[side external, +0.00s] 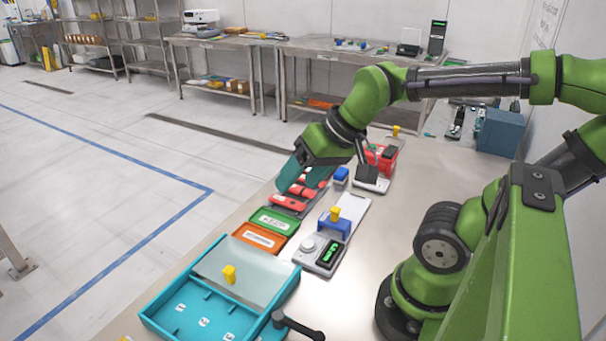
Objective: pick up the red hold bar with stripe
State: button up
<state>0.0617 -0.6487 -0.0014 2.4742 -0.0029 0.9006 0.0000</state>
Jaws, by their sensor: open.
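Red bars lie in a row on the steel table, below and beside my gripper. The nearest red bar (287,202) carries a pale mark. Another red bar (301,190) lies just behind it, also with a pale mark. More red shows behind, partly hidden by the gripper. I cannot tell from this view which bar is the striped hold bar. My gripper (299,178) has teal fingers and points down at the left edge of the row. It is open, and I see nothing held in it. Its exact height above the bars is unclear.
A green case (275,221) and an orange case (260,237) lie nearer the camera. A teal tray (162,318) fills the front. Bare table lies at right.

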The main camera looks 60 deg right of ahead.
jog(key=w+d+f+g+h, duration=0.1)
jog(key=w+d+f+g, duration=0.15)
jog(key=w+d, duration=0.75)
jog(key=n+g, duration=0.4)
jog(key=n, duration=0.1)
send_over(298, 187)
notch_tip(298, 187, down, 3)
jog(key=shift+h, duration=0.3)
notch_tip(298, 187, down, 16)
jog(key=shift+a+f, duration=0.1)
jog(key=c, duration=1.1)
